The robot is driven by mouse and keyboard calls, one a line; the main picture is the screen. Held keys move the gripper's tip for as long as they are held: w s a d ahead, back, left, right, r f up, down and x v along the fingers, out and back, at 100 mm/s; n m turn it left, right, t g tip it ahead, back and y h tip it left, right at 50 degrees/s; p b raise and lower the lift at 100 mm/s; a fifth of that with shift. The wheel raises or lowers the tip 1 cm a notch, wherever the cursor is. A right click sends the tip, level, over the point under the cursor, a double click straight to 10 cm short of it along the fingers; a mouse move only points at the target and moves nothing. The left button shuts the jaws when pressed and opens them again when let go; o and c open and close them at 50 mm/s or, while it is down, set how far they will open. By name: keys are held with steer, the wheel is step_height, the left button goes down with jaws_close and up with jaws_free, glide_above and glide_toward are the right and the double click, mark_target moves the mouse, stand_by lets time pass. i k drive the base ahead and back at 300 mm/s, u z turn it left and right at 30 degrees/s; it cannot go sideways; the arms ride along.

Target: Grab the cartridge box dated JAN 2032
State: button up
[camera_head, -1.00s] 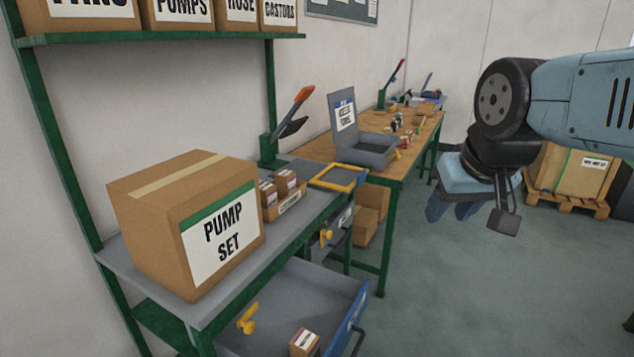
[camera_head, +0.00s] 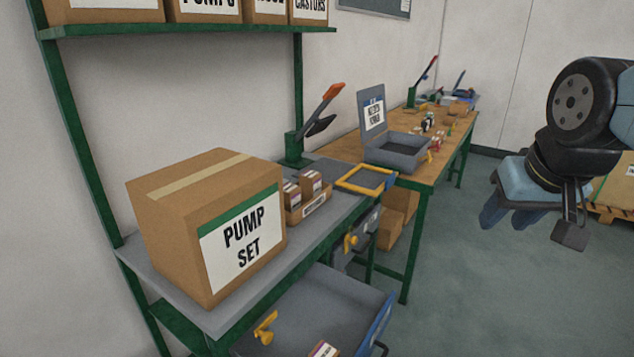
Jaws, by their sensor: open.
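Small cartridge boxes (camera_head: 311,183) stand in a labelled cardboard tray (camera_head: 317,206) on the grey bench, right of the big PUMP SET box. Another small box (camera_head: 323,349) with a white and purple label lies in the open drawer below, cut off by the bottom edge of the picture. The dates on these boxes are too small to read, so I cannot tell which is JAN 2032. My gripper (camera_head: 507,218) is at the right, over the floor, fingers pointing down. It is open and empty, well apart from the boxes.
The PUMP SET box (camera_head: 205,225) fills the bench's near end. A grey drawer (camera_head: 318,300) stands pulled out below. A yellow frame (camera_head: 366,180), a lever tool (camera_head: 318,125) and an open grey case (camera_head: 395,147) are farther back. The floor between bench and gripper is clear.

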mark_target(310, 180)
steer(key=i, duration=0.85)
steer(key=u, duration=0.05)
